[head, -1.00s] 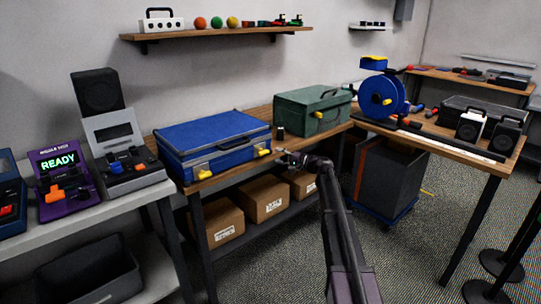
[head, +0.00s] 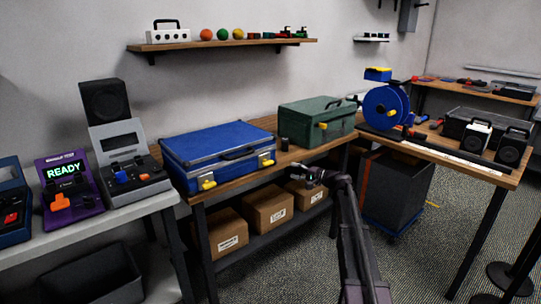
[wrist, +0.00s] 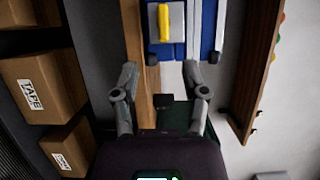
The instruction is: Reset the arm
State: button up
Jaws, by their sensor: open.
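My gripper (head: 301,171) is in front of the wooden bench's front edge, between the blue case and the green toolbox. It is open and I see nothing between its fingers. In the wrist view my gripper (wrist: 160,70) shows its two fingers spread apart, with the bench and part of the blue case beyond them. The blue case (head: 218,140) with yellow latches sits shut on the bench. A small black cylinder (head: 284,144) stands beside it, apart from my gripper.
The green toolbox (head: 320,112) is on the bench to the right. Cardboard boxes (head: 268,208) sit on the shelf below. A blue reel (head: 384,108) stands on the right-hand bench. A wall shelf (head: 220,44) hangs above. Purple device (head: 70,190) reads READY at left.

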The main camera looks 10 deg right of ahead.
jog(key=s+a+f+n+g+h, duration=0.35)
jog(key=s+a+f, duration=0.25)
jog(key=s, duration=0.4)
jog(key=s+a+f+n+g+h, duration=0.2)
jog(key=s+a+f+g, duration=0.2)
jog(key=s+a+f, duration=0.45)
jog(key=s+d+f+n+g+h, duration=0.1)
jog(key=s+d+f+g+h, duration=0.2)
jog(key=s, duration=0.8)
jog(key=s+d+f+n+h, duration=0.1)
jog(key=s+d+h, duration=0.1)
jog(key=s+h, duration=0.65)
notch_tip(320, 180, up, 27)
jog(key=s+y+p, duration=0.2)
jog(key=p, duration=2.4)
jog(key=shift+f+y, duration=0.2)
jog(key=shift+y, duration=0.2)
jog(key=shift+d, duration=0.1)
